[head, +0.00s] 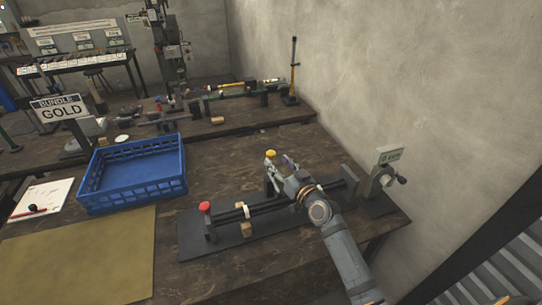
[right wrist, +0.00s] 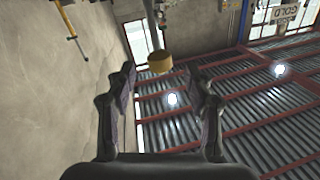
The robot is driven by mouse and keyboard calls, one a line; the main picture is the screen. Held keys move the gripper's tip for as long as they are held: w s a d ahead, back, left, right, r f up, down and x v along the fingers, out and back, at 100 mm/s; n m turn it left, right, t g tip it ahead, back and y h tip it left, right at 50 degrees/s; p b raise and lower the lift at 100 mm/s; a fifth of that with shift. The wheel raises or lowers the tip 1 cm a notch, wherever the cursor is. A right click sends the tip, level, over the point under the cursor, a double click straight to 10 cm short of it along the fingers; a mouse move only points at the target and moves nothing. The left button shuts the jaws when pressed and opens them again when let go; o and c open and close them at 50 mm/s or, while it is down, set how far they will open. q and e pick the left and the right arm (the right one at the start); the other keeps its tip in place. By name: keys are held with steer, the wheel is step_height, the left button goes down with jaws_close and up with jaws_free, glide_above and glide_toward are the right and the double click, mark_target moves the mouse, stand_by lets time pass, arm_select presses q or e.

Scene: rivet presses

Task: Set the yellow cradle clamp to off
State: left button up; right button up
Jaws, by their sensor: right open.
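The yellow cradle clamp shows as a yellow knob (head: 269,153) just above the tips of my right gripper (head: 280,165) in the head view. Its lower part is hidden behind the gripper. In the right wrist view the yellow knob (right wrist: 160,62) appears between and just beyond the two open fingers (right wrist: 168,80). The fingers do not clearly touch it. My right gripper is open and empty, reaching over the dark fixture (head: 233,235) on the bench. My left gripper is not in view.
A red knob (head: 205,206) stands at the fixture's left end. A grey unit with a crank (head: 386,174) stands at its right end. A blue crate (head: 130,195) and an olive mat (head: 85,265) lie to the left. The wall rises close behind on the right.

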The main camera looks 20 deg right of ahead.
mark_target(271, 155)
steer(key=x, duration=0.5)
jaws_close()
steer(key=shift+w, duration=0.1)
